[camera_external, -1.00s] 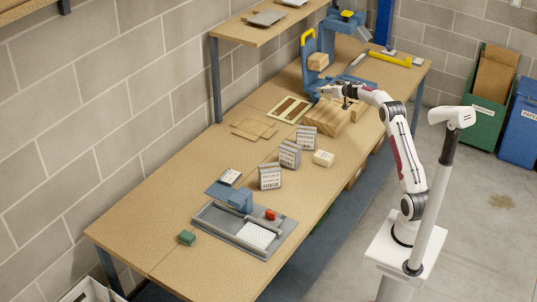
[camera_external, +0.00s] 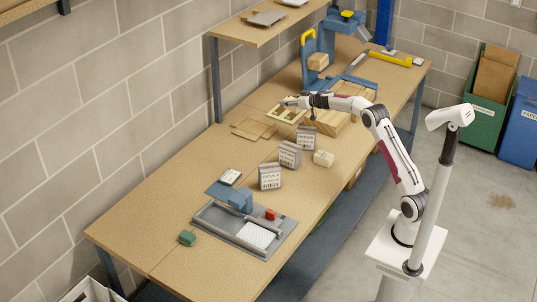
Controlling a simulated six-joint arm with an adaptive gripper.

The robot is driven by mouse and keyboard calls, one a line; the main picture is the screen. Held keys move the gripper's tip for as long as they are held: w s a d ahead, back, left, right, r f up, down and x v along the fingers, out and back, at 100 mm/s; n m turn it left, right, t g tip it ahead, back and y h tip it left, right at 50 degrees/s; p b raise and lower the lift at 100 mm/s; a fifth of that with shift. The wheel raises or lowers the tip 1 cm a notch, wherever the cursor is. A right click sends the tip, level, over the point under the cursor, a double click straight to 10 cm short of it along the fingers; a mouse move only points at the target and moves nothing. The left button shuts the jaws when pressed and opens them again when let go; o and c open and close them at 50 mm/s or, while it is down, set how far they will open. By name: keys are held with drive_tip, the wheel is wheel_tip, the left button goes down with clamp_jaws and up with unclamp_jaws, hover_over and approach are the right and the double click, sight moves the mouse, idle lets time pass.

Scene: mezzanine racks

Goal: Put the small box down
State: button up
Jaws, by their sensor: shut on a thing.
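My gripper (camera_external: 287,103) is over the far half of the workbench (camera_external: 165,215), above a pale slotted frame (camera_external: 281,116). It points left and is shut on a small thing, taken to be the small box. At this size the thing is hardly distinguishable from the fingers, and its shape and label cannot be read. My gripper appears to be above the bench; the exact gap cannot be told.
Flat brown sheets (camera_external: 254,129) lie left of the packets. A wooden block (camera_external: 328,122) is under my arm. A blue machine (camera_external: 325,70) stands behind.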

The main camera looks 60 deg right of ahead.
drive_tip(key=w+a+f, duration=0.1)
drive_tip(key=w+a, duration=0.1)
drive_tip(key=a, duration=0.8)
drive_tip(key=w+a+f+n+y, duration=0.1)
drive_tip(key=w+a+f, duration=0.1)
drive_tip(key=a, duration=0.9)
drive_tip(key=w+a+f+n+y, duration=0.1)
drive_tip(key=w+a, duration=0.2)
drive_tip(key=a, duration=0.8)
drive_tip(key=shift+w+a+f, duration=0.2)
drive_tip(key=shift+w, duration=0.1)
drive_tip(key=shift+f, duration=0.2)
drive_tip(key=shift+s+d+f, duration=0.2)
drive_tip(key=shift+d+f, duration=0.25)
drive_tip(key=shift+d, duration=0.15)
drive_tip(key=shift+y, duration=0.3)
drive_tip(key=shift+f, duration=0.2)
drive_tip(key=shift+f, duration=3)
